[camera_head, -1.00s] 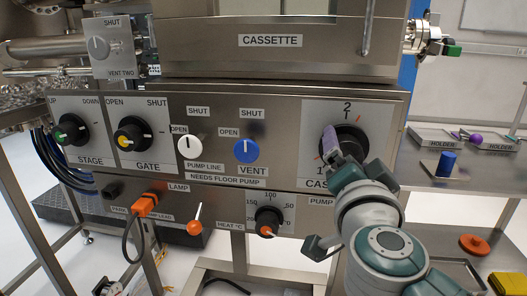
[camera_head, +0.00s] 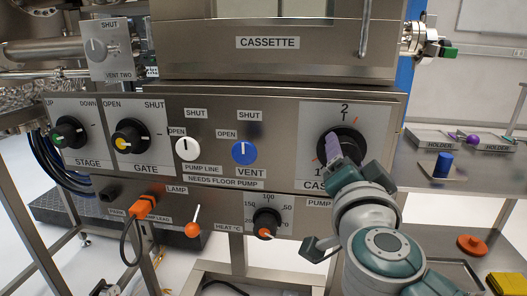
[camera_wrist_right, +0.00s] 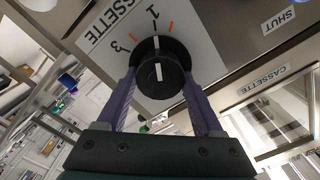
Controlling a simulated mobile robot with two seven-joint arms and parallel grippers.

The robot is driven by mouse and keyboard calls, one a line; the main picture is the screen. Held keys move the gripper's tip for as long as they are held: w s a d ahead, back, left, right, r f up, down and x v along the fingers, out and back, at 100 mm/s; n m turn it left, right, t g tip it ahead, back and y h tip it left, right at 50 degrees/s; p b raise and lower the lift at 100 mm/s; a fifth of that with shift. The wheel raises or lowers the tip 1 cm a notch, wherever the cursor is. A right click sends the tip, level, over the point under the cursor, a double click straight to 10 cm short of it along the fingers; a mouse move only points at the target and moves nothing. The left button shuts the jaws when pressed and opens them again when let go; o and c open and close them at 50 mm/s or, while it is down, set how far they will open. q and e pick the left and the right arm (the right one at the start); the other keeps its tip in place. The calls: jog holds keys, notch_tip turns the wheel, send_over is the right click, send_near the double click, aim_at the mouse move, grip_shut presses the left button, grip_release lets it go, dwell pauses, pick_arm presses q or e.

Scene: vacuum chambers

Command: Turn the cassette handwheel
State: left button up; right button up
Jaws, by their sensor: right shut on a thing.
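The cassette handwheel is a black round knob (camera_head: 352,139) on a pale plate marked 1 and 2, at the right of the panel in the head view. My right gripper (camera_head: 337,148) is at its front left side, with a purple finger over part of it. In the right wrist view the black knob (camera_wrist_right: 161,78) sits between the two purple fingers of my right gripper (camera_wrist_right: 159,84), one on each side, with white marks on the knob. My right gripper is shut on the knob. My left gripper is in neither view.
Left along the panel are the blue vent knob (camera_head: 244,152), white pump line knob (camera_head: 188,149), yellow gate knob (camera_head: 130,136) and green stage knob (camera_head: 69,132). The heat knob (camera_head: 267,222) and orange-tipped lever (camera_head: 193,228) sit below. A blue cylinder (camera_head: 442,163) stands right.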

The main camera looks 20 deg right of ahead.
jog(key=shift+m, duration=2.2)
jog(key=o, duration=1.4)
jog(key=shift+c, duration=0.2)
jog(key=v, duration=1)
